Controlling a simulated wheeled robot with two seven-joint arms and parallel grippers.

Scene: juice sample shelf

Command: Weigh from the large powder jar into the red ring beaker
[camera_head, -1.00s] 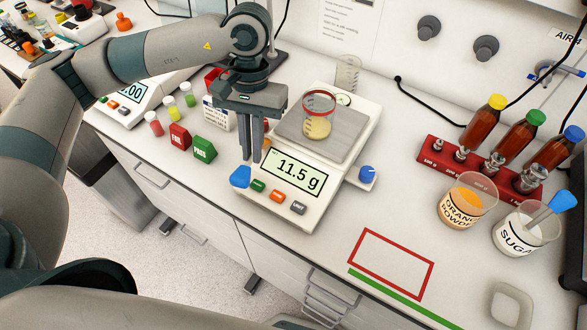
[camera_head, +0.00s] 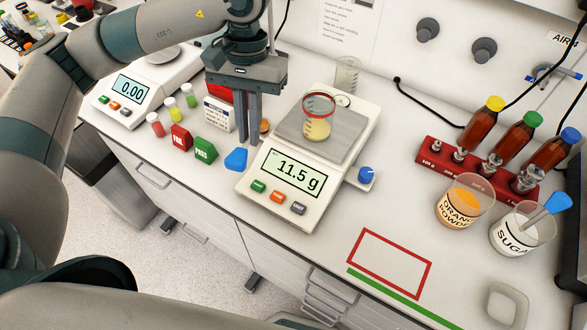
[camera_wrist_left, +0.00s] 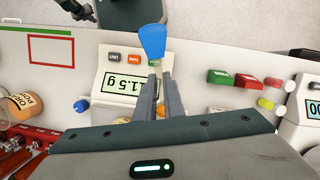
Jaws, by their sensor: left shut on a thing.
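The beaker with a red ring (camera_head: 318,118) stands upright on the pan of the near scale (camera_head: 322,137) and holds pale yellow material. The scale's display reads 11.5 g. My left gripper (camera_head: 247,143) points down just left of the pan, shut on a blue-ended scoop (camera_head: 236,159). The blue end also shows beyond the fingertips in the left wrist view (camera_wrist_left: 152,42). The jar labelled orange powder (camera_head: 464,203) stands open at the right, beside the sugar jar (camera_head: 520,235) with a blue-handled scoop in it. My right gripper is out of view.
A red rack (camera_head: 440,165) with metal weights and several capped brown bottles stands behind the jars. A second scale (camera_head: 135,97) reads 0.00 at the left. The red-outlined rectangle (camera_head: 390,263) is empty.

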